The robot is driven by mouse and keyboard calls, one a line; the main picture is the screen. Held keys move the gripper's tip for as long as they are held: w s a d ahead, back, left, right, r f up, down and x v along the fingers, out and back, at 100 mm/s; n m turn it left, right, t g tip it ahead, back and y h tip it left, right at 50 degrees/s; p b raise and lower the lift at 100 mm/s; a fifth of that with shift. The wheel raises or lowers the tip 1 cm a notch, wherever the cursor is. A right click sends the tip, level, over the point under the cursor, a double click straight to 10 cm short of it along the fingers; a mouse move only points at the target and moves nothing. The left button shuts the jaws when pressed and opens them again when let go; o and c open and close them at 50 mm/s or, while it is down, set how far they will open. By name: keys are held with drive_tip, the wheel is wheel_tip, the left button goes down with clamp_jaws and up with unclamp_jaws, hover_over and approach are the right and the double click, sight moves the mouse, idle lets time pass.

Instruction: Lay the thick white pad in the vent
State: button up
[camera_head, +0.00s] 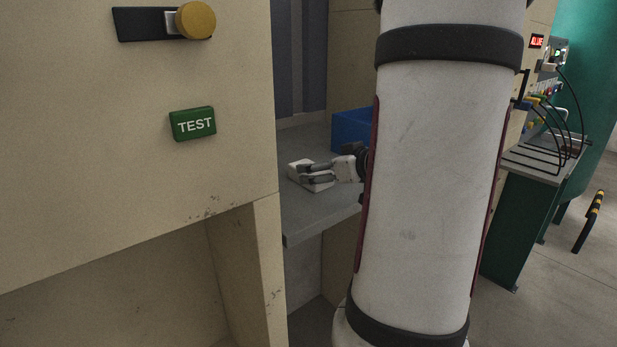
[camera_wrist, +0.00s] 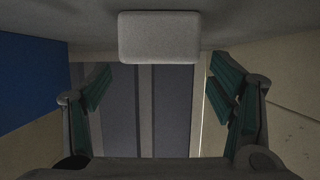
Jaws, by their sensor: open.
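A thick white pad (camera_wrist: 159,38) with rounded corners shows at the top middle of the wrist view, against a grey shelf surface. In the head view the pad (camera_head: 296,171) lies on the grey shelf (camera_head: 320,215), partly hidden by my gripper. My gripper (camera_head: 318,174) is low over the shelf, its fingers pointing left at the pad. In the wrist view my gripper (camera_wrist: 158,86) is open, with one finger on each side and nothing held between them. I cannot make out which part is the vent.
A blue bin (camera_head: 350,130) stands at the back of the shelf, close to my gripper. A beige cabinet with a green TEST sign (camera_head: 193,123) and a yellow knob (camera_head: 196,20) fills the left. My arm hides the shelf's right part. A green bench (camera_head: 522,210) stands right.

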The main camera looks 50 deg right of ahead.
sight(292, 174)
drive_tip(key=b+x, duration=0.1)
drive_tip(key=x, duration=0.4)
drive_tip(key=shift+s+r, duration=0.1)
drive_tip(key=shift+r, duration=0.05)
drive_tip(key=c, duration=1.2)
drive_tip(key=shift+o, duration=0.2)
